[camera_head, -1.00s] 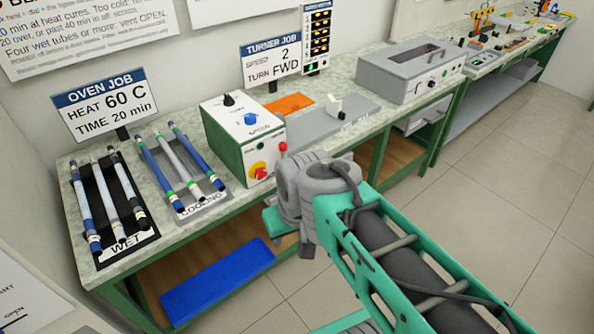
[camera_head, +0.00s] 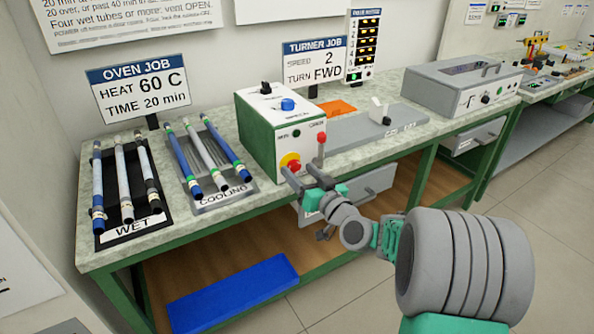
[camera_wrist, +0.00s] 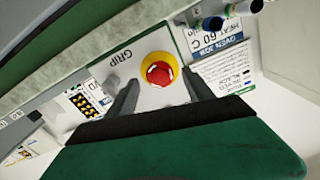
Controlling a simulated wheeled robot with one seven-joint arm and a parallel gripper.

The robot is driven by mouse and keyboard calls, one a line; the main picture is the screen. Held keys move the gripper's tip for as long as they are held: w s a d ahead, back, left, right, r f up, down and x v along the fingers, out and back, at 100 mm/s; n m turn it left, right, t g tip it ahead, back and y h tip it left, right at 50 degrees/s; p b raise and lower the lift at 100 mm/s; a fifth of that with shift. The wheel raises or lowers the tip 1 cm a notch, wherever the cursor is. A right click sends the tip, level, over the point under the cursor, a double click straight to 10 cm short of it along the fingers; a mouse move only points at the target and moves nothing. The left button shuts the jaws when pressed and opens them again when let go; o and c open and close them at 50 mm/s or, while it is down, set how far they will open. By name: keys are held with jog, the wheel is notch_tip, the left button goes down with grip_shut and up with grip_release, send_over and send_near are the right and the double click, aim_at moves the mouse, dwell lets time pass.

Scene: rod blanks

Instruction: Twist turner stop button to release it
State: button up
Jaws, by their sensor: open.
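The turner (camera_head: 262,135) is a green and white box on the bench. Its red stop button (camera_head: 293,165) sits on a yellow collar low on the front face. The stop button also shows in the wrist view (camera_wrist: 159,74), between and beyond my fingers. My gripper (camera_head: 297,175) is in front of the turner, pointing at the button. Its two dark fingers (camera_wrist: 162,92) are spread open, one on each side of the button in the picture. They hold nothing. Whether the fingertips touch the panel I cannot tell.
A red-knobbed lever (camera_head: 321,140) stands just right of the button. The WET rack (camera_head: 134,231) and COOLING rack (camera_head: 222,199) with tubes are on the left. A grey drawer (camera_head: 345,195) lies under the bench edge near my wrist. The oven-like grey box (camera_head: 455,85) is at right.

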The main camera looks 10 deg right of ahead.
jog(key=shift+x, duration=1.05)
grip_shut()
